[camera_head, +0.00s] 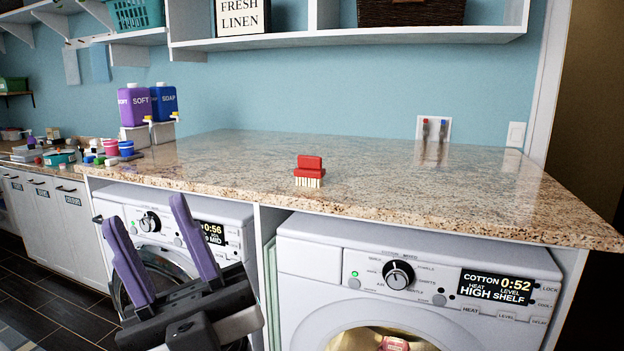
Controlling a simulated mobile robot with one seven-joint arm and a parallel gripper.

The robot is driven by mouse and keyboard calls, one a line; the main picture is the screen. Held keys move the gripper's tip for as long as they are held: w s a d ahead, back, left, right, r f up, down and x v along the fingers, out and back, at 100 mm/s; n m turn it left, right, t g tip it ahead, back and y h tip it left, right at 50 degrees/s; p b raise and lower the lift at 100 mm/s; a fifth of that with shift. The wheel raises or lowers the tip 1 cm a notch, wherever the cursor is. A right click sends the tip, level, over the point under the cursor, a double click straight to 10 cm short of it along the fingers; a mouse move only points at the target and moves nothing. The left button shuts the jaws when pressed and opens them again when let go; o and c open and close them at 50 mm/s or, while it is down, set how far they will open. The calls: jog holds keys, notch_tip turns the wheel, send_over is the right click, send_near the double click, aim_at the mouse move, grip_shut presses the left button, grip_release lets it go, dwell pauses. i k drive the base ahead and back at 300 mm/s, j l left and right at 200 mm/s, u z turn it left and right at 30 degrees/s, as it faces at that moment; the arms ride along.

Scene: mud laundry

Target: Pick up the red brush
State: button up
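The red brush (309,165) stands on the granite counter (400,185) near its front edge, in the middle of the view. Its red back and handle face up and its pale bristles face down on the counter. My gripper (157,222) is at the lower left, in front of the left washing machine and nearer to the camera than the counter. Its two purple-padded fingers are spread apart with nothing between them. The gripper is left of and lower in the picture than the brush, and apart from it.
Two washing machines (415,255) stand under the counter. Purple and blue dispensers (134,105) stand at the counter's left end, with several small items farther left. A shelf (350,38) hangs above. Wall taps (433,128) are at the back right. The counter around the brush is clear.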

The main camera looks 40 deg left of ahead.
aim_at(309, 170)
jog(key=i+j+u, duration=0.45)
jog(key=i+u, duration=0.15)
jog(key=i, duration=0.6)
